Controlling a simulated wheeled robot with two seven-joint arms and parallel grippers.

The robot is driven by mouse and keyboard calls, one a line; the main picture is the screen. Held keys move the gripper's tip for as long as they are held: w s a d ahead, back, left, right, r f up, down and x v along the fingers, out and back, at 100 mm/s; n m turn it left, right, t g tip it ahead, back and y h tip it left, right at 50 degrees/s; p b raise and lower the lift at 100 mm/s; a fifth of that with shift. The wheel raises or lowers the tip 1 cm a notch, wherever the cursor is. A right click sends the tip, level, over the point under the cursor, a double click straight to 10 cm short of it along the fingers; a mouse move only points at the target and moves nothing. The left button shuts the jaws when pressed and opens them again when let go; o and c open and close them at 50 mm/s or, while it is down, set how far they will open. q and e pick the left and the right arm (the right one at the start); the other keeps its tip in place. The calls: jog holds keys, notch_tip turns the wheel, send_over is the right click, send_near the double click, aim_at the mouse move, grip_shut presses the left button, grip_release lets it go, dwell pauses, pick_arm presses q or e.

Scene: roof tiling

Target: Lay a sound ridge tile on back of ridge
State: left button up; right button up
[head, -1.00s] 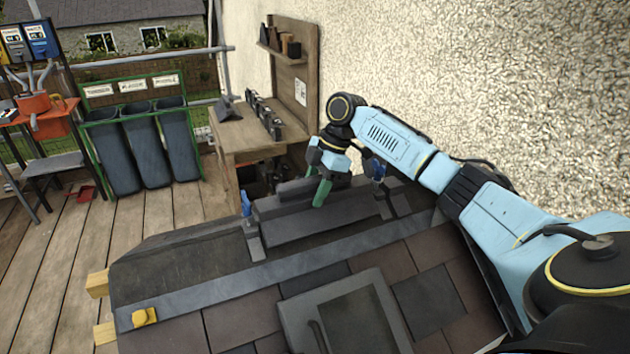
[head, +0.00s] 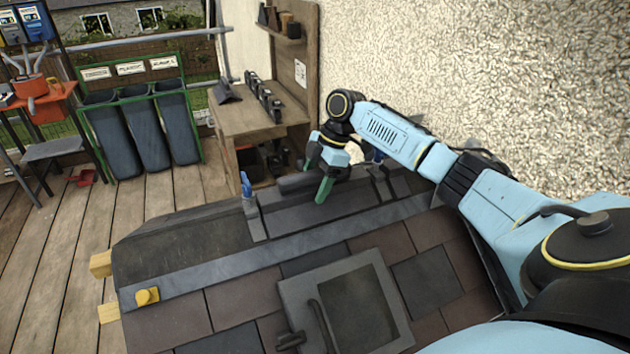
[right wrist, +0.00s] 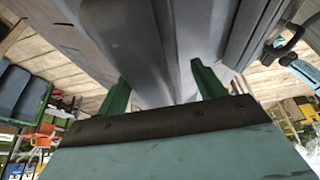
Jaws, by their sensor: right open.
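My right gripper (head: 318,179) has two green fingers, spread open and pointing down over the ridge of the small roof. A dark grey ridge tile (head: 300,213) lies along the ridge under and in front of the fingers. Another dark, rounded piece (head: 292,184) shows just behind it, partly hidden by the gripper. In the right wrist view the open fingers (right wrist: 162,88) stand on either side of a long grey angled surface (right wrist: 150,40); I cannot tell whether they touch it. The ridge's left part (head: 180,240) is bare and dark. My left gripper is out of view.
Blue-handled brackets (head: 246,185) stand along the ridge. A skylight (head: 292,300) sits in the brown and grey slates. A wooden bench (head: 225,125) with several dark items stands behind, beside a rough wall (head: 480,90). Bins in a green frame (head: 145,130) stand at back left.

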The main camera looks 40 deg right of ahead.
jog(key=v, duration=1.2)
jog(key=shift+r, duration=0.15)
